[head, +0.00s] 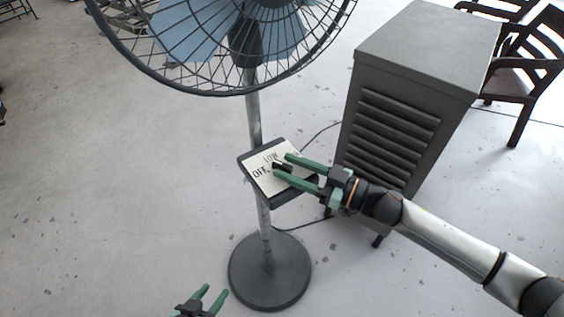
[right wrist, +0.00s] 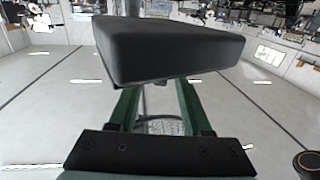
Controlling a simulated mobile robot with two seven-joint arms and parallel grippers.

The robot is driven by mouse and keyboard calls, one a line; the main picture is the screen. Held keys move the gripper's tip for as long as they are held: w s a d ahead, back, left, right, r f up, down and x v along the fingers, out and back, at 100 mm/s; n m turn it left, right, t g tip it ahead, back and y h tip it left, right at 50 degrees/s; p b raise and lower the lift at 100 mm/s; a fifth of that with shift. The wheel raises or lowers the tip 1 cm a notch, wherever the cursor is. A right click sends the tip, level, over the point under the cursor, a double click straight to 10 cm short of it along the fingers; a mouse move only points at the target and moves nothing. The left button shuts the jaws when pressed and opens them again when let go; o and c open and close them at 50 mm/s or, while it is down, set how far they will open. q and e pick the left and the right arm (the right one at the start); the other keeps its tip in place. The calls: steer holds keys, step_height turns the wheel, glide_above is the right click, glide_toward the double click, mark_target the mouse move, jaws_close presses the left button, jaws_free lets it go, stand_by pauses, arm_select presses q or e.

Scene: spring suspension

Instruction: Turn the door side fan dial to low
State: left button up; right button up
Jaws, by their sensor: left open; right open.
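The fan dial (head: 283,166) is a small dark knob on the pale face of a control box (head: 262,181) fixed to the fan's pole. Lettering including "OFF" shows on that face, but the dial's exact setting is too small to tell. My right gripper (head: 281,165) reaches in from the right, open, with its green fingers on either side of the dial; contact cannot be told. In the right wrist view the dark box (right wrist: 170,50) covers the fingertips and the dial is hidden. My left gripper (head: 214,291) is open and empty at the bottom edge, away from the box.
The fan's caged head (head: 245,45) rises above the box, and its round base (head: 270,272) stands on the floor. A grey louvred cabinet (head: 420,60) stands close behind my right gripper. A dark chair (head: 520,85) is at the far right. The floor at left is largely clear.

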mark_target(276, 164)
steer(key=shift+x, duration=1.2)
jaws_close()
